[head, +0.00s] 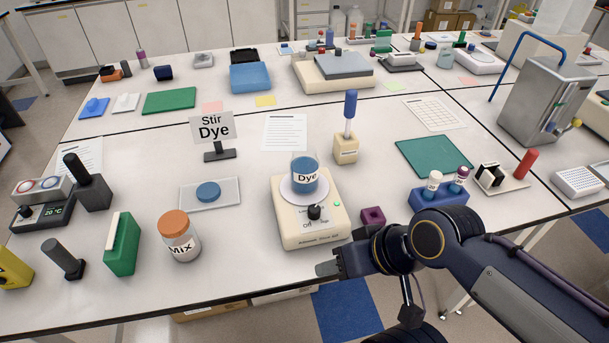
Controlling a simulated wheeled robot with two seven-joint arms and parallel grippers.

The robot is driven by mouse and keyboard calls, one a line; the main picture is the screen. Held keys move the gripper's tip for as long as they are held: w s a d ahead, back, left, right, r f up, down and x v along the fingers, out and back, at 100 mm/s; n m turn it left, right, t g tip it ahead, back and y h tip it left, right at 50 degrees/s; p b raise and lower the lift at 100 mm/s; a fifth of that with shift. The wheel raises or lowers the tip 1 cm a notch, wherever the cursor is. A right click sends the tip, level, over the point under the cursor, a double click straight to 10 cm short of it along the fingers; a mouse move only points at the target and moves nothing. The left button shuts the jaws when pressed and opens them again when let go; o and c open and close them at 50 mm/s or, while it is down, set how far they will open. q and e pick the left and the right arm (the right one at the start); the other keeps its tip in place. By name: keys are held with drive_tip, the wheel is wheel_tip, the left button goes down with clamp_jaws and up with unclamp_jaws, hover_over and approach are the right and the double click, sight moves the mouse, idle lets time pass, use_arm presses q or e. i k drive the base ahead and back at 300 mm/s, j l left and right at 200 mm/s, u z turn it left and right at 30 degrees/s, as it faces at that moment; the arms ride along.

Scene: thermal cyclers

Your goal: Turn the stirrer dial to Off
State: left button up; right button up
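The stirrer (324,236) is a cream box near the front edge of the table. Its black dial (314,212) stands on the sloped front panel among small printed labels; I cannot tell which label it points to. A beaker of blue liquid marked Dye (305,176) sits on the stirrer's round white plate. My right gripper (328,270) is just in front of the stirrer's lower right corner, below the dial and apart from it. Its fingers are too small and dark to tell open from shut. My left gripper is not in view.
A purple block (373,216) lies right of the stirrer, close to my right arm. The MIX jar (180,237) and a pale tray (210,194) are left. A Stir Dye sign (213,128) stands behind.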

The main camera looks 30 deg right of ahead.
sight(314, 211)
drive_tip(key=i+l+z, duration=0.15)
drive_tip(key=l, duration=0.3)
drive_tip(key=l+z, duration=0.1)
drive_tip(key=l, duration=0.35)
drive_tip(key=i+l+z, duration=0.15)
drive_tip(key=l, duration=0.3)
